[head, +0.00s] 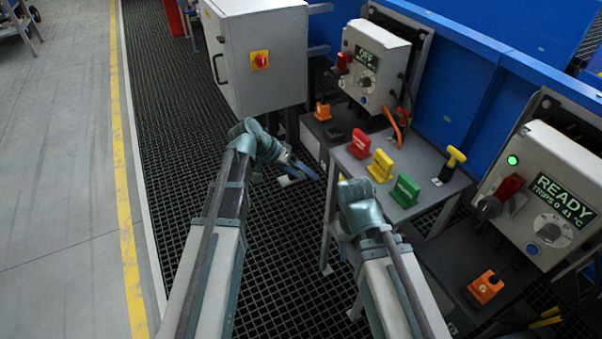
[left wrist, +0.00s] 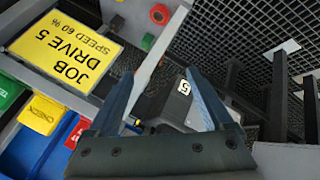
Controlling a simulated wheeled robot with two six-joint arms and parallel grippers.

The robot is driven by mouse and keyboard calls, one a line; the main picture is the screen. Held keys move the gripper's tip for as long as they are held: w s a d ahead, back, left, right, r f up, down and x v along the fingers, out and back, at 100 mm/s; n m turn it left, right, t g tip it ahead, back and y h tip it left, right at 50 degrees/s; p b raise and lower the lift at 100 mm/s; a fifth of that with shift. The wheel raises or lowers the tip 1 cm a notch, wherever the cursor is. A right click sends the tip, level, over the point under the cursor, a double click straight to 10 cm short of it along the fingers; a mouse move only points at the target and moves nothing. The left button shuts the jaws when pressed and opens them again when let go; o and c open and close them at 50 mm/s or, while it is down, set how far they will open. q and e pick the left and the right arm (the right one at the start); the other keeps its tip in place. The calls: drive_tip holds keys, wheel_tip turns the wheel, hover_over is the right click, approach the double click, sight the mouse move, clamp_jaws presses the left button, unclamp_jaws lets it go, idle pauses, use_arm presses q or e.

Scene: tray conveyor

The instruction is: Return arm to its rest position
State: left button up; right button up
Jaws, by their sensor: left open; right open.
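My left arm reaches forward, and its left gripper (head: 298,172) hangs over the dark grating beside the small grey table. In the left wrist view the two blue fingers of the left gripper (left wrist: 160,75) are spread apart with nothing held between them. A grey block marked 5 (left wrist: 184,88) shows beyond the fingers. My right arm is folded in front of the small table. Only a bit of blue finger of the right gripper (head: 344,249) shows below its wrist, and the rest is hidden. I see nothing held in it.
The small grey table (head: 412,218) carries red (head: 359,144), yellow (head: 381,166) and green (head: 404,191) tags and a yellow-handled tool (head: 453,164). Control boxes reading OFF (head: 375,62) and READY (head: 545,200) stand behind. A grey cabinet (head: 262,60) stands ahead.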

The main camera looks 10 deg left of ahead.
use_arm(q)
drive_tip(key=shift+s, duration=0.15)
idle(0.4)
drive_tip(key=s+d+r+g+y+p, duration=0.1)
drive_tip(key=s+r+y+p, duration=0.3)
drive_tip(key=s+r+p, duration=0.6)
drive_tip(key=s+d+r+g+y+p, duration=0.2)
drive_tip(key=s+r+p, duration=0.8)
drive_tip(key=p, duration=0.5)
drive_tip(key=d+r+y, duration=0.1)
drive_tip(key=y, duration=0.1)
drive_tip(key=shift+s+d+n+y+p, duration=0.3)
drive_tip(key=shift+n+y+p, duration=0.1)
